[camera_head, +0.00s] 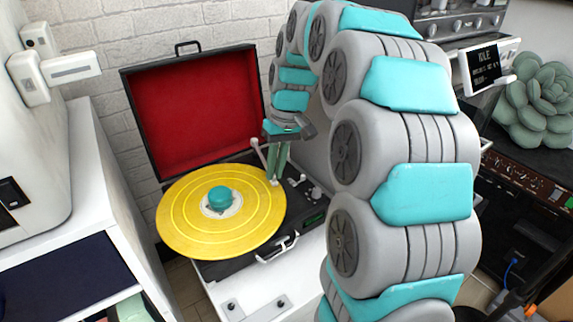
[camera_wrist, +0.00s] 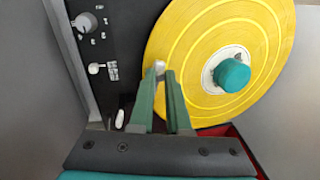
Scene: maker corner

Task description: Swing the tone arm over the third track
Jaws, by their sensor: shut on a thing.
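The record player (camera_head: 243,262) is a black case with its red-lined lid open. A yellow record (camera_head: 185,225) with ring lines lies on it, with a teal knob (camera_head: 219,197) at its centre; the record (camera_wrist: 205,40) and knob (camera_wrist: 231,77) also show in the wrist view. The pale tone arm (camera_head: 262,160) stands at the record's right side. My gripper (camera_head: 275,178) reaches down there with green fingers. In the wrist view, my gripper (camera_wrist: 160,74) is shut on the tone arm's light end (camera_wrist: 159,66), over the record's outer band. Much of the tone arm is hidden there.
The open lid (camera_head: 195,105) stands behind the record, near my arm. A white cabinet (camera_head: 75,190) is at the left. A dark shelf with equipment (camera_head: 535,170) and a green succulent (camera_head: 538,100) are at the right. Controls (camera_wrist: 90,40) lie beside the record.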

